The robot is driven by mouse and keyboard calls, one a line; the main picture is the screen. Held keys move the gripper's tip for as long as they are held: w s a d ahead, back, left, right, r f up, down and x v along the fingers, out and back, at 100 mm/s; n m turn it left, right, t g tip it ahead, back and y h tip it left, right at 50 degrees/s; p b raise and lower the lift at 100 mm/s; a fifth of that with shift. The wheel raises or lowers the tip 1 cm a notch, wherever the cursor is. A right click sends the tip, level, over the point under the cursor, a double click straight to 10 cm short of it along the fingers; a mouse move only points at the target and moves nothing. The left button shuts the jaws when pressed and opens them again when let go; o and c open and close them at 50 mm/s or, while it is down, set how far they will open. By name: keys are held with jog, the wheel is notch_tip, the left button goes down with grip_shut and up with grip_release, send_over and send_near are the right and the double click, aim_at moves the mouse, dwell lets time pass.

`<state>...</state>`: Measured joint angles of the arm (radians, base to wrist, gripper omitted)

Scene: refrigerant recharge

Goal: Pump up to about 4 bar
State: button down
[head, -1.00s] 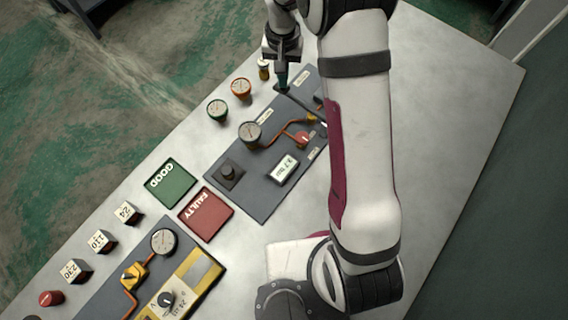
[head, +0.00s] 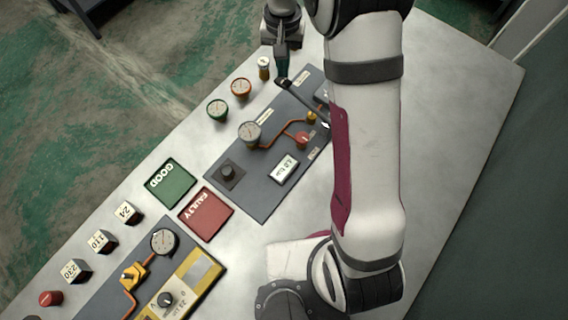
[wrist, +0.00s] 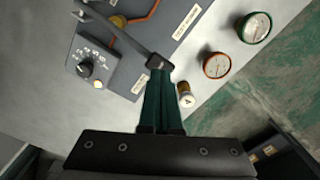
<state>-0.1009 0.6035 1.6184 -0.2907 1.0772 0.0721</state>
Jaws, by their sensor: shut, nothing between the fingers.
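My gripper (head: 282,72) is shut and empty, with its green fingers pointing down at the far end of the dark panel (head: 262,197). Its fingertips (wrist: 160,78) are at the black end of the pump lever (wrist: 158,62), very close to or touching it. The lever (head: 298,91) slants up off the panel in the head view, its far end partly behind my arm. A round gauge (head: 250,132) sits on the panel, joined to an orange pipe.
A green-rimmed gauge (head: 217,109), a red-rimmed gauge (head: 241,88) and a small brass piece (head: 264,67) stand left of the panel. Green GOOD (head: 171,183) and red FAULTY (head: 206,214) pads lie nearby.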

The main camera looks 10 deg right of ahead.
dwell(0.4)
notch_tip(320, 180, up, 4)
jog(key=shift+r, duration=0.5)
jog(key=shift+s+r, duration=0.1)
jog(key=s+r+m+y, duration=0.1)
jog(key=s+r, duration=0.1)
jog(key=s, duration=1.3)
jog(key=s+d+r+m, duration=0.1)
jog(key=s+r, duration=0.1)
jog(key=s, duration=1.3)
jog(key=shift+s+r+m+y, duration=0.15)
jog(key=shift+r+m+y, duration=0.15)
jog(key=shift+r+y, duration=0.1)
